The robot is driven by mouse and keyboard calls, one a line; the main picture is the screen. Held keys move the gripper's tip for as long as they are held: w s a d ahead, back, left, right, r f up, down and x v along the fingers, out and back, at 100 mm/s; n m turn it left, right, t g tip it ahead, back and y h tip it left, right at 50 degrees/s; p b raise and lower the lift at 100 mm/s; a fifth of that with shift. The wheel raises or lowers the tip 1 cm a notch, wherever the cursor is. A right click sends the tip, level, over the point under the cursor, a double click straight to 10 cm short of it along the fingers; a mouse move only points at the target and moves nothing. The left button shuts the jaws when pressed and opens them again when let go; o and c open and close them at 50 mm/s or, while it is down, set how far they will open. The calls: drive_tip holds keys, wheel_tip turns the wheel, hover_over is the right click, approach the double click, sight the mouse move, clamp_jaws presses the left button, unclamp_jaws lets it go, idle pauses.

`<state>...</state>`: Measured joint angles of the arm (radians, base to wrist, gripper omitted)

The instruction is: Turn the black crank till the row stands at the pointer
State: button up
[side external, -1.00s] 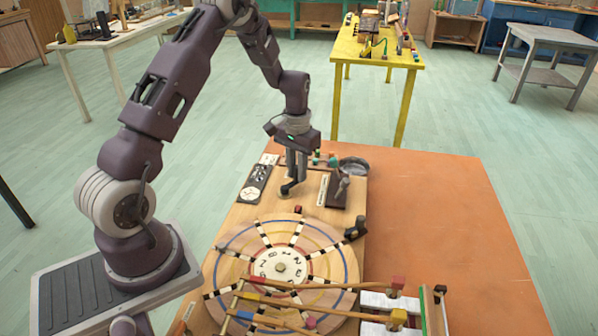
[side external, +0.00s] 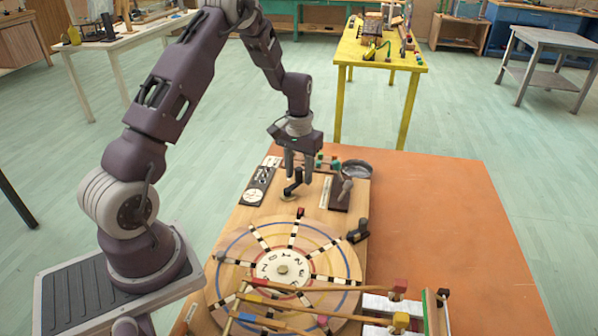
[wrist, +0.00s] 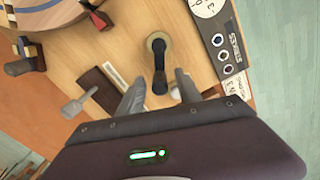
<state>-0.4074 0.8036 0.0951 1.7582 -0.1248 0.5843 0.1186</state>
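The black crank (side external: 293,188) sits on the wooden board behind the disc; in the wrist view its arm (wrist: 158,62) runs from a round pivot towards my gripper. My gripper (side external: 298,168) points down over the crank. Its fingers (wrist: 160,88) stand apart on either side of the crank's knob, with a narrow gap showing on each side. The big wooden disc (side external: 232,262) carries several black-and-white spoke rows and a white numbered centre (side external: 283,269). The red-topped pointer (side external: 300,213) stands at the disc's far rim; one row (side external: 294,236) lies nearly in line with it.
Long wooden mallets (side external: 335,287) reach across the disc's near side. A black lever (side external: 358,231) stands right of the disc. A dark block with a grey handle (side external: 342,192), a metal dish (side external: 356,168) and a dark panel (side external: 259,186) flank the crank.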

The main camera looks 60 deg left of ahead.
sight(299, 168)
wheel_tip(299, 168, up, 7)
idle(0.5)
idle(0.3)
